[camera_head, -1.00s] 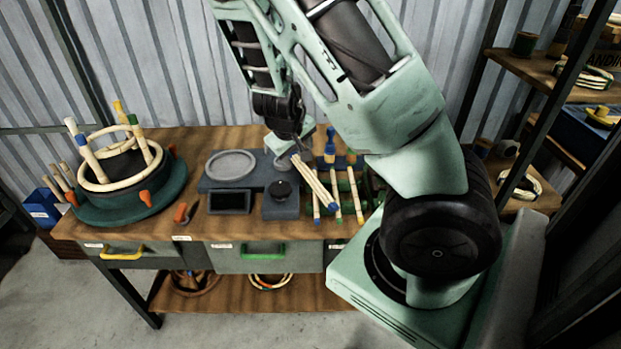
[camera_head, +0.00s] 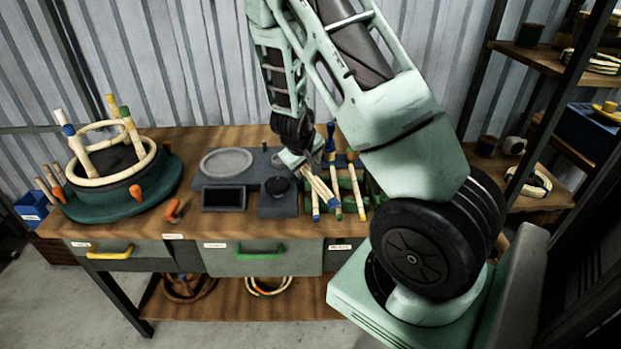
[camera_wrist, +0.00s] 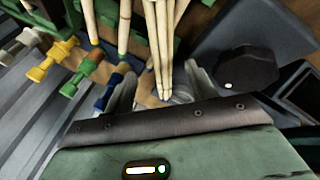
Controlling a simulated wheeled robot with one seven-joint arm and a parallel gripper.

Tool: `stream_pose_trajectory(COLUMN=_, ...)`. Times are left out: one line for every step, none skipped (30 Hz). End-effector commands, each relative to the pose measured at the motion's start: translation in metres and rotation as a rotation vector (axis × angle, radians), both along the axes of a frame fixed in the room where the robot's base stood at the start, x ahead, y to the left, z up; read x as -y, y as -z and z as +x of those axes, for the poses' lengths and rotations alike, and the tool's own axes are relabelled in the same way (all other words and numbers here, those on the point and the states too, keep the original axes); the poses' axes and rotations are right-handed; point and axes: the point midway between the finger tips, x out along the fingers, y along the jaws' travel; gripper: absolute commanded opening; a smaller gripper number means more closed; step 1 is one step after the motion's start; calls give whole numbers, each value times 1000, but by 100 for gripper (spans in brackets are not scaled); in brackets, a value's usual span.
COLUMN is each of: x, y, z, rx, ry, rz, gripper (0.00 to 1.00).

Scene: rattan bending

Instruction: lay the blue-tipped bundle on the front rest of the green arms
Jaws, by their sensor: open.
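A pale bundle of rods (camera_head: 320,188) slants at the green arms (camera_head: 345,185), right of centre on the bench. Blue, green and yellow rod tips stick out toward the bench front; the blue tip (camera_head: 316,217) is leftmost. My gripper (camera_head: 305,168) is over the bundle's upper end, jaws open around it in the wrist view (camera_wrist: 155,92). Contact between bundle and front rest is hidden.
A grey fixture with a round plate (camera_head: 227,162) and black knob (camera_head: 277,186) stands just left of the arms. A round green former with a cane ring (camera_head: 112,180) is at bench left. A blue post (camera_head: 330,140) stands behind the arms. Shelves stand at right.

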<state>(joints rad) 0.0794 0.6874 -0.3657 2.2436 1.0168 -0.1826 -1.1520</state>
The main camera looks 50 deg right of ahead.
Motion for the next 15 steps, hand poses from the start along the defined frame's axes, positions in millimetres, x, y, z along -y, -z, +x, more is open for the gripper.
stream_pose_trajectory(x=3, y=9, z=0, rx=-1, ry=3, rz=1, gripper=56)
stream_pose_trajectory(x=4, y=13, z=1, rx=-1, ry=4, rz=0, gripper=56)
stream_pose_trajectory(x=6, y=18, z=1, rx=-1, ry=4, rz=2, gripper=56)
stream_pose_trajectory(x=7, y=22, z=2, rx=-1, ry=4, rz=1, gripper=56)
stream_pose_trajectory(x=8, y=26, z=2, rx=-2, ry=3, rz=1, gripper=56)
stream_pose_trajectory(x=10, y=31, z=3, rx=-2, ry=3, rz=1, gripper=56)
stream_pose_trajectory(x=12, y=34, z=4, rx=-1, ry=2, rz=1, gripper=56)
stream_pose_trajectory(x=14, y=36, z=5, rx=0, ry=1, rz=0, gripper=56)
stream_pose_trajectory(x=15, y=39, z=6, rx=0, ry=1, rz=0, gripper=56)
stream_pose_trajectory(x=16, y=41, z=6, rx=0, ry=1, rz=0, gripper=56)
stream_pose_trajectory(x=16, y=42, z=6, rx=0, ry=1, rz=0, gripper=56)
stream_pose_trajectory(x=17, y=43, z=7, rx=-1, ry=0, rz=1, gripper=56)
stream_pose_trajectory(x=17, y=43, z=7, rx=0, ry=0, rz=1, gripper=56)
stream_pose_trajectory(x=17, y=43, z=7, rx=0, ry=0, rz=1, gripper=56)
stream_pose_trajectory(x=17, y=43, z=7, rx=0, ry=0, rz=1, gripper=56)
